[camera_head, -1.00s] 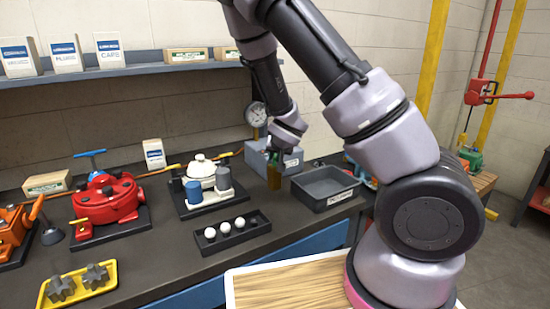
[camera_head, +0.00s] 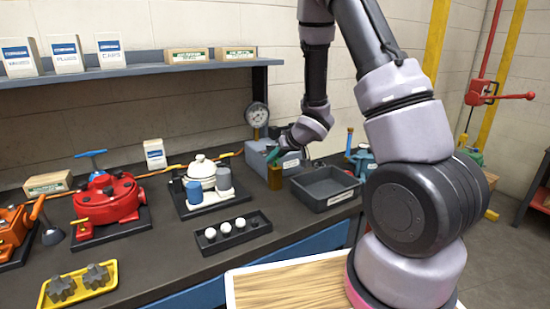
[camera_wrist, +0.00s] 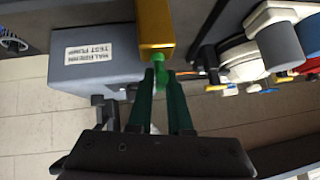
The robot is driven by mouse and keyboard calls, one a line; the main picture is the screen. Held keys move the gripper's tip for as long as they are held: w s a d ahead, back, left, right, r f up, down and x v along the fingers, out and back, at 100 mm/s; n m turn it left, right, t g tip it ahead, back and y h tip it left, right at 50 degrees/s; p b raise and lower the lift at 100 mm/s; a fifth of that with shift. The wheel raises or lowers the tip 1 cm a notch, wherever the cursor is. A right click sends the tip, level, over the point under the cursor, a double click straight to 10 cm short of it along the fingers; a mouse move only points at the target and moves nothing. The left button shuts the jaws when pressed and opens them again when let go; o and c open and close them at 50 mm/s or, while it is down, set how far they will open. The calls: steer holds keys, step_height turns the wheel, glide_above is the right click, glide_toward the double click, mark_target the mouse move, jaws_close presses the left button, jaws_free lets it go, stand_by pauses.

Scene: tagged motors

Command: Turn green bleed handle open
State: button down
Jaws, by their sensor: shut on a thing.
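In the wrist view, a bright green bleed handle (camera_wrist: 159,72) sits at the near end of a brass-yellow block (camera_wrist: 155,25). My gripper (camera_wrist: 163,78) has its two dark green fingers shut on the green handle. Beside it is the grey-blue test pump box (camera_wrist: 95,62) with a white label. In the head view, my gripper (camera_head: 273,155) reaches in from the right, just above the brass block (camera_head: 275,178), in front of the pump box (camera_head: 290,160). The handle is hard to separate from my fingers there, and its exact angle is unclear.
A dark grey bin (camera_head: 325,187) stands close to the right of the brass block. A gauge (camera_head: 257,115) stands behind. To the left are a white-lidded assembly (camera_head: 203,170), a tray of white balls (camera_head: 232,233) and a red motor (camera_head: 107,199).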

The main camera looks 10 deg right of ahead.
steer(key=shift+s+a+f, duration=0.1)
steer(key=shift+s+f, duration=0.05)
steer(key=c, duration=0.9)
jaws_free()
steer(key=shift+o, duration=0.2)
steer(key=shift+s+d+r, duration=0.1)
steer(key=shift+d+r, duration=0.1)
steer(key=shift+r, duration=0.1)
steer(key=v, duration=1)
